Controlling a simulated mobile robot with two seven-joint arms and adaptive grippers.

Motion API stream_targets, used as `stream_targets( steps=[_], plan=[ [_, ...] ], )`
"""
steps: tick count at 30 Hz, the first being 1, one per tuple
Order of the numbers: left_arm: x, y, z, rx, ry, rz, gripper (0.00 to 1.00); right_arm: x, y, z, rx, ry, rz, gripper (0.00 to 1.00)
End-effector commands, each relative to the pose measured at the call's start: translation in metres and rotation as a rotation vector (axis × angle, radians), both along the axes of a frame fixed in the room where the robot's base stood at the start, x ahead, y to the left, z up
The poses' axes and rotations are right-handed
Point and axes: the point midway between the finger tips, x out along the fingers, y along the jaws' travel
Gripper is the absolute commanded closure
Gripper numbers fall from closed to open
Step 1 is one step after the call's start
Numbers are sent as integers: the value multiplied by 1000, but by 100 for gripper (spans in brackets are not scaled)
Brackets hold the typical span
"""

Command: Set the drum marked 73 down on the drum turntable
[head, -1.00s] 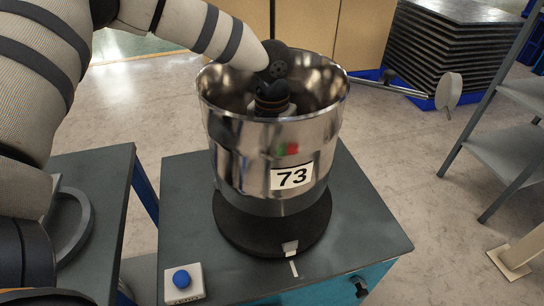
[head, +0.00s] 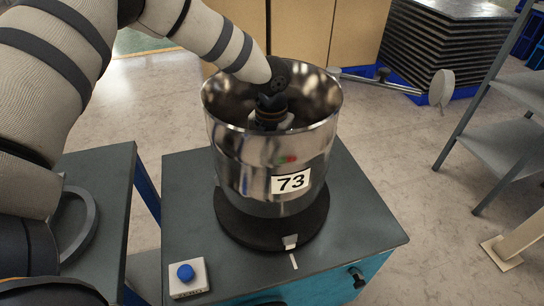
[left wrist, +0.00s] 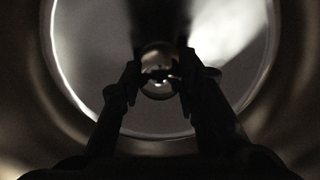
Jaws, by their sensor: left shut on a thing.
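The drum marked 73 (head: 240,155) is a shiny, open-topped metal vessel, upright, with its number plate facing me. It is over the round black drum turntable (head: 262,238), roughly centred; I cannot tell whether its bottom touches or hangs just above. My left gripper (head: 270,112) reaches down inside the drum and is shut on its central knob. In the left wrist view, the fingers (left wrist: 158,88) close on the round shiny knob (left wrist: 157,65) above the drum's floor. The fingertips are mostly hidden in the head view. My right gripper is not in view.
The turntable sits on a grey-topped bench (head: 368,225) with a blue button box (head: 188,277) at front left. Another grey table (head: 112,185) stands left. A round-ended bar (head: 441,88) and metal shelving (head: 500,150) are to the right.

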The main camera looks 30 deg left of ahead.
Motion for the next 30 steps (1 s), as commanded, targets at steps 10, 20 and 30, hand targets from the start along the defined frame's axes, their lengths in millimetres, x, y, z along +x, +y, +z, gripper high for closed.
stream_targets(
  steps=[10,20,30],
  plan=[
    [1,0,-18,0,-2,0,100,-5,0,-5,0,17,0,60],
    [1,0,-37,-2,0,2,100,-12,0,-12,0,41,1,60],
    [1,0,-54,-1,-1,1,100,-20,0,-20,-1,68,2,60]
  ],
)
